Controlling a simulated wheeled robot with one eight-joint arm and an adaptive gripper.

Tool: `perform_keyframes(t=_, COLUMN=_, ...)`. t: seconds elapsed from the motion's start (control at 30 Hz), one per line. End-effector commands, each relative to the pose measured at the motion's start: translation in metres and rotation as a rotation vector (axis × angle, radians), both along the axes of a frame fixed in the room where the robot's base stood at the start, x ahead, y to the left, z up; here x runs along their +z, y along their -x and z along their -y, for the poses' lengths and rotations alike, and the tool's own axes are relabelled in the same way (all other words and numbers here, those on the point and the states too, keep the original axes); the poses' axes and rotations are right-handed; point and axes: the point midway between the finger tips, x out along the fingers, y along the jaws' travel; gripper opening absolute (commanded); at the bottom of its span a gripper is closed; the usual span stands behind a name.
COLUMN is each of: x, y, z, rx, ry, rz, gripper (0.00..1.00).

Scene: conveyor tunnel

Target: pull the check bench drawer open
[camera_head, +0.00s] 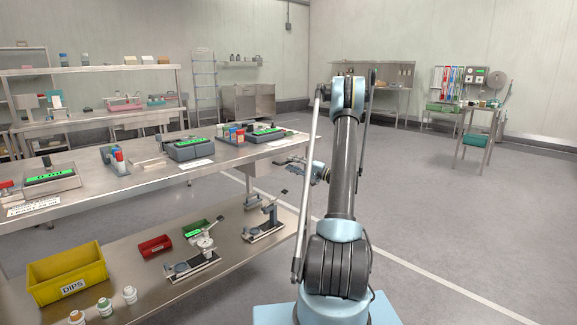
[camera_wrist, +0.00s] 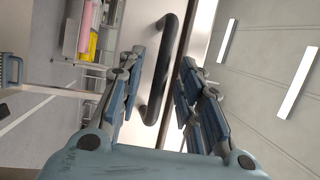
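The bench drawer (camera_head: 262,164) hangs under the right end of the long metal bench top (camera_head: 220,155). Its pale metal front (camera_wrist: 142,35) fills the upper middle of the wrist view, with a black bar handle (camera_wrist: 163,75) on it. My gripper (camera_wrist: 160,70) is open, with one blue-grey finger on each side of the handle. Gaps show between the fingers and the handle, so it is not gripped. In the head view my gripper (camera_head: 285,162) is beside the bench's right end, partly hidden by my arm. The handle is not visible there.
The bench top carries several grey devices with green boards (camera_head: 190,146). The lower shelf (camera_head: 140,250) holds a yellow DIPS bin (camera_head: 68,276), a red bin (camera_head: 155,246) and gauge stands (camera_head: 195,262). Open floor (camera_head: 430,210) lies to the right; a small table (camera_head: 478,112) stands farther back.

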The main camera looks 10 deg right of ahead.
Motion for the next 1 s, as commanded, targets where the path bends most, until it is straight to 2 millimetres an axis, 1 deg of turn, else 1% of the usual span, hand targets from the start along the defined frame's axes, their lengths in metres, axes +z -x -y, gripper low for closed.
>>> perform_keyframes(t=0.1, x=0.002, y=-0.007, z=-0.012, rx=0.001, ry=0.000, rz=0.000, gripper=0.33)
perform_keyframes(t=0.2, x=0.004, y=-0.010, z=-0.017, rx=0.000, ry=0.000, rz=0.000, gripper=0.33)
perform_keyframes(t=0.57, x=0.004, y=-0.013, z=-0.020, rx=-0.001, ry=0.000, rz=0.001, gripper=0.33)
perform_keyframes(t=0.67, x=0.004, y=-0.013, z=-0.020, rx=-0.001, ry=0.000, rz=0.001, gripper=0.13)
perform_keyframes(t=0.7, x=0.004, y=-0.012, z=-0.020, rx=-0.001, ry=0.000, rz=0.001, gripper=0.04)
perform_keyframes(t=0.73, x=0.004, y=-0.013, z=-0.020, rx=-0.001, ry=0.000, rz=0.000, gripper=0.00)
perform_keyframes(t=1.0, x=0.004, y=-0.013, z=-0.019, rx=-0.001, ry=0.002, rz=0.000, gripper=0.00)
